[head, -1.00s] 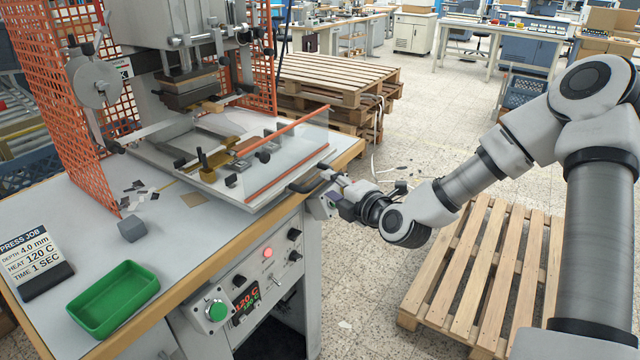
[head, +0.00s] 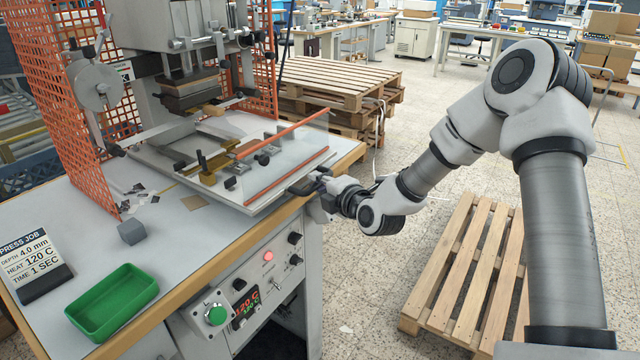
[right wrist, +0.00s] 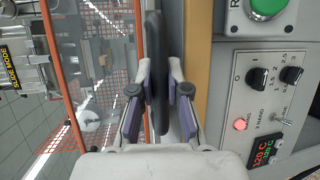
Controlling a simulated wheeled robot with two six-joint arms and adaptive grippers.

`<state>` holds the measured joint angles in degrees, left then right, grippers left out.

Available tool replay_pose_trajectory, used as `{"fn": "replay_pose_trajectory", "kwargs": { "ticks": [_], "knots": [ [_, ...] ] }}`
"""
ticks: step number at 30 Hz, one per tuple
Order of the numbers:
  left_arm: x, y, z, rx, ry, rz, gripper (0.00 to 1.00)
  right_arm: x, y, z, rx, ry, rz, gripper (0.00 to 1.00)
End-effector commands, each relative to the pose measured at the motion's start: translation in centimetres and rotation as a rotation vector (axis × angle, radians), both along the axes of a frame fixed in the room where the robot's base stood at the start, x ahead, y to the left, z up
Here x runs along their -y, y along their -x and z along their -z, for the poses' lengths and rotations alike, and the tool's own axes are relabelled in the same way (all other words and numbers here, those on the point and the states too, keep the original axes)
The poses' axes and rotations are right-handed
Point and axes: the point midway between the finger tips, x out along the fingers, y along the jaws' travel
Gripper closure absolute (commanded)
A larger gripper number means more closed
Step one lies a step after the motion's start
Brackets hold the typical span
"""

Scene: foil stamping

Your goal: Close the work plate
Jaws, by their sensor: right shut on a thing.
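The work plate (head: 240,198) is a light grey sliding plate with brass fittings and black knobs. It sticks out of the press toward the table's front edge, clear of the press head (head: 190,90). Its black handle (head: 298,187) is at its front right edge. My right gripper (head: 317,184) is at this handle, which its wrist partly hides. In the right wrist view, the dark handle bar (right wrist: 155,60) runs between the two fingers of the right gripper (right wrist: 161,75), which is shut on it. My left gripper is not in view.
A clear guard with orange strips (head: 290,175) stands along the plate's edge. A green tray (head: 110,300), a grey block (head: 131,231) and a job sign (head: 35,265) are on the table. The control panel (head: 265,275) is below. A pallet (head: 465,270) lies on the floor.

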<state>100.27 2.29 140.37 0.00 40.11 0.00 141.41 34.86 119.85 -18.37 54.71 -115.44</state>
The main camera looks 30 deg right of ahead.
Motion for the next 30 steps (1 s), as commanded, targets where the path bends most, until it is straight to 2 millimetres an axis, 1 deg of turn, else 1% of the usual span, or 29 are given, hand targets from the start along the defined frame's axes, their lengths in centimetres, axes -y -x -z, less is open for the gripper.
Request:
{"fn": "replay_pose_trajectory", "kwargs": {
  "ticks": [4,6,9,13,15,18,26,27,28,30],
  "knots": [
    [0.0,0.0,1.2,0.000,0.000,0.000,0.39,-1.0,-2.6,0.3,0.002,0.010,-0.002,1.00],
    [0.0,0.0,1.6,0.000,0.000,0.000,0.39,-1.8,-4.4,0.3,0.004,0.012,-0.004,1.00],
    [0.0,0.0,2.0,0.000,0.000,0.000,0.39,-2.9,-7.0,0.1,0.006,0.010,-0.003,1.00],
    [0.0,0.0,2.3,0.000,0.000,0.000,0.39,-4.0,-9.7,0.0,0.005,0.006,-0.002,1.00],
    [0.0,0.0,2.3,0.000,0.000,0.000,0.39,-4.4,-10.5,-0.1,0.005,0.005,-0.002,1.00],
    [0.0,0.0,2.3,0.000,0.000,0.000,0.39,-4.6,-11.0,-0.1,0.004,0.001,-0.001,1.00],
    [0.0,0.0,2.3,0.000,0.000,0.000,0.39,-4.6,-10.9,-0.1,0.002,0.000,-0.001,1.00],
    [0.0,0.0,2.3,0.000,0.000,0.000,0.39,-4.5,-10.9,-0.1,0.002,0.000,-0.001,0.71],
    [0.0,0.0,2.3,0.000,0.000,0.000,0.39,-4.5,-10.9,-0.1,0.002,0.000,-0.001,0.60],
    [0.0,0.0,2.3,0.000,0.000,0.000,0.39,-4.5,-10.9,-0.1,0.002,0.000,-0.001,0.59]
  ]
}}
